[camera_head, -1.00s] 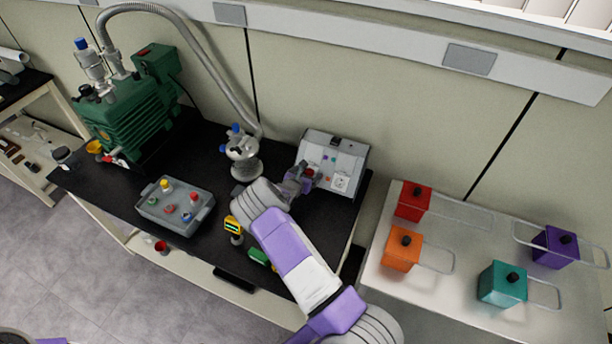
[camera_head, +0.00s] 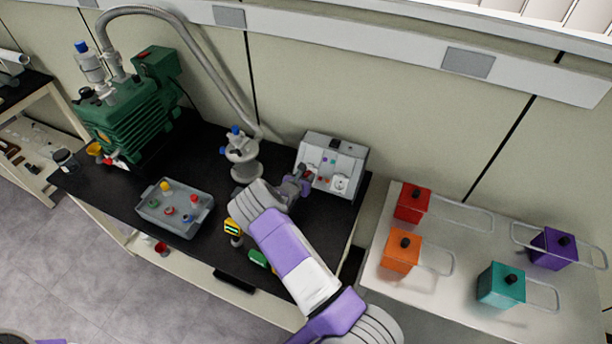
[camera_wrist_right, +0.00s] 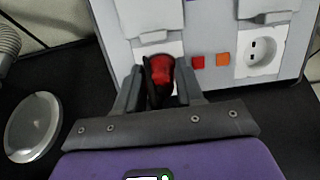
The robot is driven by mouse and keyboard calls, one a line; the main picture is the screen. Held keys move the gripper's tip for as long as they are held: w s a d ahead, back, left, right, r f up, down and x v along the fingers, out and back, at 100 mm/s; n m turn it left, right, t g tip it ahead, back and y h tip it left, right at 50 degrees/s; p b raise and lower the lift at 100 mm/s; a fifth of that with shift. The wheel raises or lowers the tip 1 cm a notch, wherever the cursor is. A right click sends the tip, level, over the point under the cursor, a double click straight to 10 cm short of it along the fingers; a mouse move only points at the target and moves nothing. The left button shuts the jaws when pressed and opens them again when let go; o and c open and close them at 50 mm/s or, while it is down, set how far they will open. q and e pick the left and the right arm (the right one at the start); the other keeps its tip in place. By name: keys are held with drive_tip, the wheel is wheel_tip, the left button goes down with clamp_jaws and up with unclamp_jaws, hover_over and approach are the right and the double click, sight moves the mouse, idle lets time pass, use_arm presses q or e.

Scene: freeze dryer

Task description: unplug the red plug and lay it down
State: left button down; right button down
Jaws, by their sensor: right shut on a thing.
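The red plug (camera_wrist_right: 162,72) is between the fingers of my right gripper (camera_wrist_right: 158,84) in the wrist view, with a dark part beside it. The gripper is shut on the plug, in front of the grey socket box (camera_head: 345,160). In the head view my right gripper (camera_head: 304,184) is at the box's front left, and the plug is mostly hidden by it. A white socket plate shows just behind the plug in the wrist view; I cannot tell whether a gap separates them. My left gripper is not in view.
An empty white socket (camera_wrist_right: 258,52) is at the right on the box. A grey tray (camera_head: 150,214) and green pump (camera_head: 130,115) are further left.

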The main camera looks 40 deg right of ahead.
sight(305, 176)
drive_tip(key=shift+s+a+r, duration=0.2)
drive_tip(key=shift+a+r, duration=0.15)
drive_tip(key=shift+r, duration=0.1)
drive_tip(key=shift+r+p+v, duration=0.2)
drive_tip(key=shift+p+v, duration=1.25)
drive_tip(key=shift+v, duration=0.05)
drive_tip(key=shift+d, duration=0.1)
